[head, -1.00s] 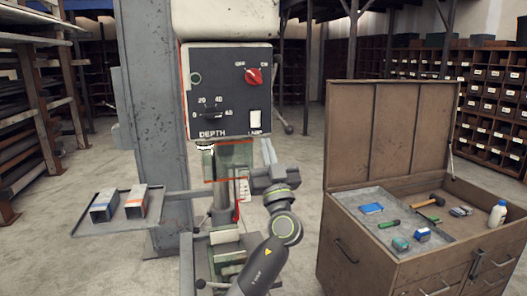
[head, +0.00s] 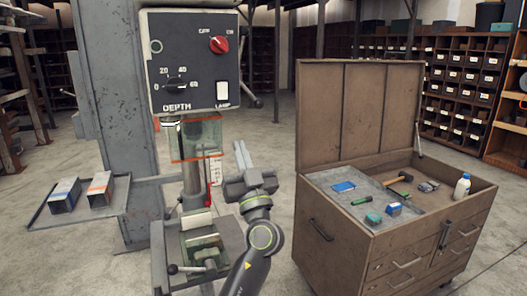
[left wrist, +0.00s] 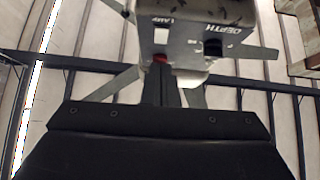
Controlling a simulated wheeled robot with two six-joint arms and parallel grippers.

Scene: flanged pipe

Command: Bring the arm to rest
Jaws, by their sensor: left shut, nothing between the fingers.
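My left gripper (head: 241,154) points upward in the head view, in front of the drill press and to the right of its clear guard (head: 198,138). Its fingers are together with nothing between them. I cannot tell how large the gap to the box is. My left arm rises from the bottom of the head view. My right gripper is not in view.
The control box (head: 195,62) has a red switch (head: 219,45). A brown tool chest (head: 335,235) stands open at right, holding a hammer (head: 400,177), a white bottle (head: 462,186) and other items. Shelves line the back; floor between is clear.

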